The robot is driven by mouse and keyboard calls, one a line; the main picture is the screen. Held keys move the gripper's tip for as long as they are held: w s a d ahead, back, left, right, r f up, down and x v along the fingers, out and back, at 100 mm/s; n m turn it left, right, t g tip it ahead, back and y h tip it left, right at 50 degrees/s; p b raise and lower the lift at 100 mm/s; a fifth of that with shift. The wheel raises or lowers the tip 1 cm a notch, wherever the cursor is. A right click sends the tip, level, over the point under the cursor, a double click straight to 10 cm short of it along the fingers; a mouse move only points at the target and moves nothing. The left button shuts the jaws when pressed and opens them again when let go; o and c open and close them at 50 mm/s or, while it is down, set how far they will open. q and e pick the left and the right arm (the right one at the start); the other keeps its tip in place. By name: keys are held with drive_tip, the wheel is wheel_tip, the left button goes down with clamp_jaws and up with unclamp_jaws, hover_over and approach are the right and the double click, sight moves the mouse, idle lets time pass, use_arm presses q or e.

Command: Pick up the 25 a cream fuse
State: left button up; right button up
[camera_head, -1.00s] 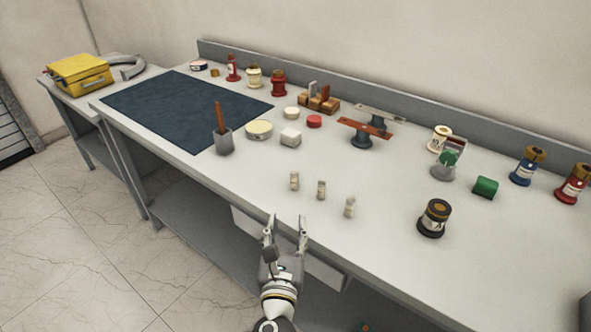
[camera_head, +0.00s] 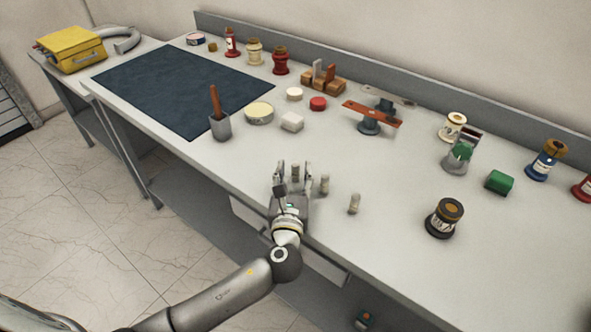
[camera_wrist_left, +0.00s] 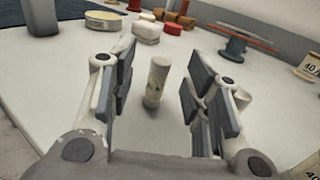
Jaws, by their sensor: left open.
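Three small cream cylindrical fuses stand upright in a slanting row on the grey bench: a left one (camera_head: 295,172), a middle one (camera_head: 324,185) and a right one (camera_head: 354,204). Their ratings are too small to read, so I cannot tell which is 25 A. My left gripper (camera_head: 294,168) is open at the left fuse. In the left wrist view the fuse (camera_wrist_left: 157,82) stands between the spread finger pads, with a gap on both sides. My right gripper is out of view.
Behind the fuses are a white block (camera_head: 292,121), a cream round tin (camera_head: 259,113) and a grey cup with a brown handle (camera_head: 220,126). A dark-topped spool (camera_head: 445,218) stands to the right. A dark mat (camera_head: 180,88) covers the left of the bench.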

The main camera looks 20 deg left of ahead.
sight(295, 168)
use_arm(q)
drive_tip(key=x, duration=0.2)
drive_tip(key=shift+w+r, duration=0.1)
drive_tip(key=shift+w, duration=0.2)
drive_tip(key=shift+w+a, duration=0.15)
drive_tip(key=shift+w, duration=0.35)
drive_tip(key=c, duration=0.4)
clamp_jaws()
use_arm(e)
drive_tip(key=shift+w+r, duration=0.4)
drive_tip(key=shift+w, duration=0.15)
